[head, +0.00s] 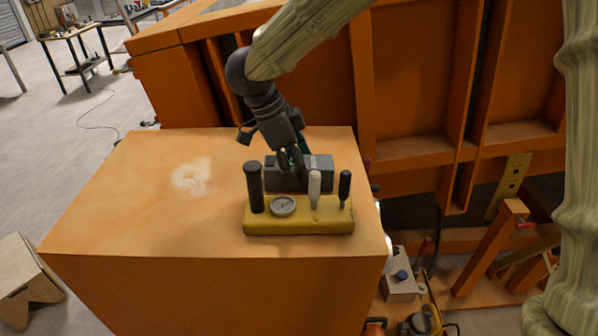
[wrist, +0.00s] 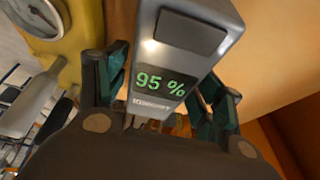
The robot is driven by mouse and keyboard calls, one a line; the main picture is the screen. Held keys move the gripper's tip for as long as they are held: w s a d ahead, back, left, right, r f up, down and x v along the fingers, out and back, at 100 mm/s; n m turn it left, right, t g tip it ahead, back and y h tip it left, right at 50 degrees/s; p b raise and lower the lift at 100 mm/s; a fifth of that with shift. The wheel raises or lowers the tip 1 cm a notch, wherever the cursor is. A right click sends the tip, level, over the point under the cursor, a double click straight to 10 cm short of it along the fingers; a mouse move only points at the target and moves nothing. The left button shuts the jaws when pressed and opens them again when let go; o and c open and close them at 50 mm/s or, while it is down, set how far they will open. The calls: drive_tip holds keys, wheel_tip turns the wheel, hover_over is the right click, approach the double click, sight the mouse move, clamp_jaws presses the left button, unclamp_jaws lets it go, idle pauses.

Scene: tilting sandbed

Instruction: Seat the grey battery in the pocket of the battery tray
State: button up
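The grey battery (head: 316,171) is a box lying on the orange top, just behind the yellow gauge block. In the wrist view the battery (wrist: 165,75) shows a dark upper panel and a green "95 %" display. My gripper (head: 291,162) is down at the battery in the head view. In the wrist view my gripper (wrist: 165,90) has one finger on each side of the battery, with a narrow gap at the left finger. The fingers look open around it, and I see no firm contact. I cannot make out the battery tray or its pocket.
The yellow block (head: 300,226) carries a gauge (head: 283,206) and several upright handles, close in front of the battery. A pale patch (head: 192,177) marks the otherwise clear left part of the orange top (head: 130,215). An orange ribbed wall (head: 415,90) rises behind.

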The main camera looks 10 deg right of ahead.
clamp_jaws()
drive_tip(key=shift+w, duration=0.1)
drive_tip(key=shift+r, duration=0.15)
